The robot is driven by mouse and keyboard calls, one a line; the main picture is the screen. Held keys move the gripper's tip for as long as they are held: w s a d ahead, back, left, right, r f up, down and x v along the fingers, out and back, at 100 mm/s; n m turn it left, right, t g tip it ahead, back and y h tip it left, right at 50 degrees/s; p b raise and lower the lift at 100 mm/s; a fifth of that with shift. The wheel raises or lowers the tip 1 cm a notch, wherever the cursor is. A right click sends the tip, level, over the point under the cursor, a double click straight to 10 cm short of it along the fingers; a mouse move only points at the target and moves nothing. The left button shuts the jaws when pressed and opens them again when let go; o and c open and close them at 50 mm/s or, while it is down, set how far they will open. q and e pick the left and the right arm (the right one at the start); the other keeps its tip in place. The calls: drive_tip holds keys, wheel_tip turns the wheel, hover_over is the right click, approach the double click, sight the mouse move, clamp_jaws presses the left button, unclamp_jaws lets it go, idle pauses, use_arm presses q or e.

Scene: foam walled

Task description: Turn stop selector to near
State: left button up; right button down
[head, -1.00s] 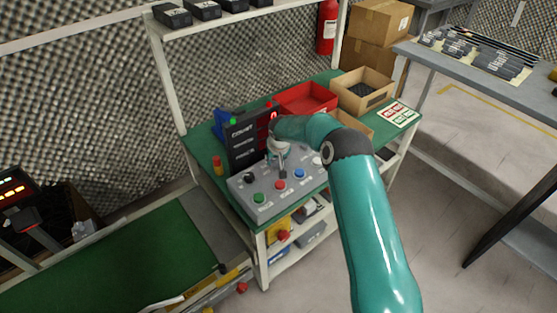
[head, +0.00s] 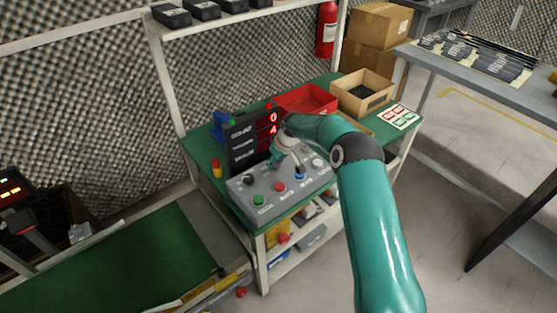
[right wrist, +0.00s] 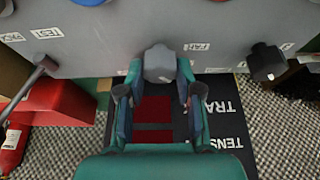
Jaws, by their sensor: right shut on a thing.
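The grey control panel (head: 270,198) sits at the front of the green bench. My right gripper (head: 287,158) is down at the middle of its back row and hides the selector there. In the right wrist view, my right gripper (right wrist: 160,78) is shut on a grey selector knob (right wrist: 160,63), one finger on each side. A small label reading FAR (right wrist: 196,46) is right of the knob; another label (right wrist: 120,45) is to its left, too small to read surely. I cannot tell where the knob points. My left gripper is not in view.
A black display (head: 243,146) with red digits stands behind the panel. A black knob (head: 249,179) and green (head: 259,200), red (head: 280,187) and blue (head: 299,174) buttons are near. A red bin (head: 308,98) and a cardboard box (head: 361,104) stand behind right.

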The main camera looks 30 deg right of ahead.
drive_tip(key=shift+s+f, duration=0.25)
drive_tip(key=c, duration=0.8)
unclamp_jaws()
drive_tip(key=shift+r, duration=0.1)
drive_tip(key=shift+c, duration=0.2)
drive_tip(key=shift+o, duration=0.3)
drive_tip(key=shift+r, duration=0.1)
drive_tip(key=shift+w, duration=0.1)
drive_tip(key=v, duration=1.1)
drive_tip(key=shift+r, duration=0.4)
